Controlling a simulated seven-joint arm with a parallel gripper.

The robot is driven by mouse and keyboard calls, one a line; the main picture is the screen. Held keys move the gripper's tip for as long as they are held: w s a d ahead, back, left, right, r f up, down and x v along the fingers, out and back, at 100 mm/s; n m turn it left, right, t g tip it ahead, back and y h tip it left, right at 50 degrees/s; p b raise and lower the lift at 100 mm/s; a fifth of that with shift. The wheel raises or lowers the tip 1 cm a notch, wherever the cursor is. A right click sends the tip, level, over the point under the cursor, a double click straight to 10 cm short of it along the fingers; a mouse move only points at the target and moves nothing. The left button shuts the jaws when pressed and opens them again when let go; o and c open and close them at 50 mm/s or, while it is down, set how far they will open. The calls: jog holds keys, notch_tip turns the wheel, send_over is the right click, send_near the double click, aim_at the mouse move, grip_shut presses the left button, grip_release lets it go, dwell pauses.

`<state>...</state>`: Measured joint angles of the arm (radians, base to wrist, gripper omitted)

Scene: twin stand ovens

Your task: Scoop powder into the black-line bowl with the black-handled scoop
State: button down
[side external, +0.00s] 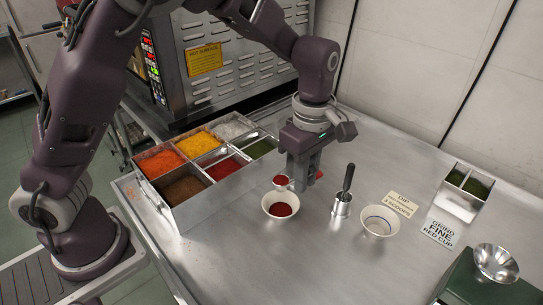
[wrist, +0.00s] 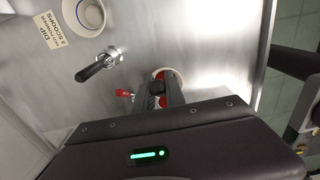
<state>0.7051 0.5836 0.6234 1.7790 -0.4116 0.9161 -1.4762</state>
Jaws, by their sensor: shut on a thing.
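My gripper (side external: 301,184) is shut on a small scoop with a red handle end (side external: 319,174). The scoop's cup (side external: 281,181) holds red powder above the near white bowl (side external: 269,212), which has red powder in it. In the wrist view my gripper (wrist: 160,92) hides most of this bowl, and the red handle end (wrist: 123,93) sticks out to the left. The black-handled scoop (side external: 348,177) stands upright in a metal cup (side external: 341,208), apart from my gripper. A second bowl (side external: 380,234), empty, has a dark bluish line inside. I cannot make out a black line on either bowl.
A metal bin (side external: 208,198) with several powder compartments stands at left by the oven (side external: 225,65). A "DIP" scoops card (side external: 400,204) and a "GRIND FINE RED CUP" card (side external: 438,234) lie right. A two-part green bin (side external: 464,192) and a machine with a metal bowl (side external: 495,264) stand beyond.

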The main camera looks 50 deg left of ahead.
jog(key=shift+a+f+h, duration=0.25)
jog(key=shift+f+h, duration=0.25)
jog(key=shift+h, duration=0.3)
jog(key=shift+a+f+h, duration=0.2)
jog(key=shift+f+h, duration=0.25)
jog(key=shift+h, duration=0.35)
jog(key=shift+a+r+h, duration=0.35)
jog(key=shift+a+h, duration=0.35)
jog(key=shift+h, duration=0.3)
jog(key=shift+a+r+h, duration=0.3)
jog(key=shift+a+h, duration=0.65)
jog(key=shift+h, duration=0.15)
jog(key=shift+a+r+h, duration=0.25)
jog(key=shift+a+h, duration=0.65)
jog(key=shift+h, duration=0.2)
jog(key=a+f+h, duration=0.2)
jog(key=a+h, duration=0.5)
jog(key=h, duration=0.2)
jog(key=shift+a, duration=0.4)
